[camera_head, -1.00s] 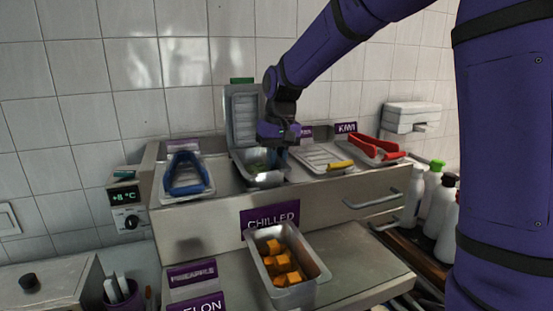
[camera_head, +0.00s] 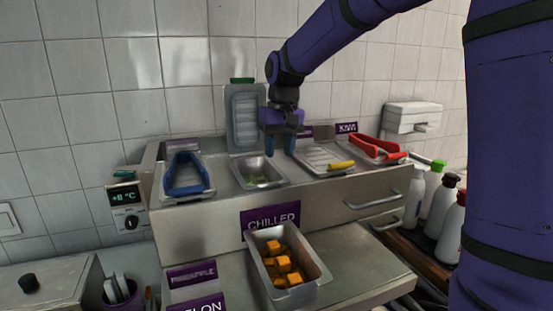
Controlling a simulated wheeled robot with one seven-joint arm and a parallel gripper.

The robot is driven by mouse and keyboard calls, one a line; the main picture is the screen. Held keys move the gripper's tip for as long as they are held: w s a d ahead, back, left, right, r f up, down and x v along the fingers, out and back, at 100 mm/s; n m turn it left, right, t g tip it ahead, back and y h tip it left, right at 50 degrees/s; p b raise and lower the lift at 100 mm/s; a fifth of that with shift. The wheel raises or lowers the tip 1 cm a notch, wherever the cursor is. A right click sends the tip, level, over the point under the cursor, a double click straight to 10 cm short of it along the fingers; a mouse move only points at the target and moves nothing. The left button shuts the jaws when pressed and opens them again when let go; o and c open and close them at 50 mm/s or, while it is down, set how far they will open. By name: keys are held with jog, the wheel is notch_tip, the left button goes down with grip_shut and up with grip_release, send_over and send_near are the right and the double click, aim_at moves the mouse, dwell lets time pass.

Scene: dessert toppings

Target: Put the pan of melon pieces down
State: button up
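The metal pan of orange melon pieces (camera_head: 315,262) stands upright on the lower steel shelf, in front of the "CHILLED" sign. Several orange cubes (camera_head: 283,268) lie in it. My gripper (camera_head: 280,143) is high above and behind this pan, over the top of the chilled counter. Its two blue fingertips point down and stand apart, with nothing seen between them. Below it, a sunken pan (camera_head: 262,181) in the counter holds a few green bits. That pan's lid (camera_head: 246,119) stands raised behind it.
Blue tongs (camera_head: 184,176) lie on a closed lid at left, and red tongs (camera_head: 378,148) on one at right. A yellow-handled tool (camera_head: 341,165) lies between. Bottles (camera_head: 430,205) stand at far right. The lower shelf (camera_head: 365,265) is bare right of the pan.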

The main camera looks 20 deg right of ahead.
notch_tip(320, 180, up, 10)
jog(key=shift+d+f, duration=0.2)
jog(key=shift+f, duration=0.05)
jog(key=s+d+f+t, duration=0.1)
jog(key=s+d+f, duration=0.1)
jog(key=s, duration=0.7)
jog(key=s+d+f+t, duration=0.2)
jog(key=s, duration=0.8)
jog(key=s+d+f+t+h, duration=0.1)
jog(key=s+f+t, duration=0.1)
jog(key=s, duration=0.8)
jog(key=shift+d+f, duration=0.4)
jog(key=shift+f, duration=0.15)
jog(key=o, duration=0.3)
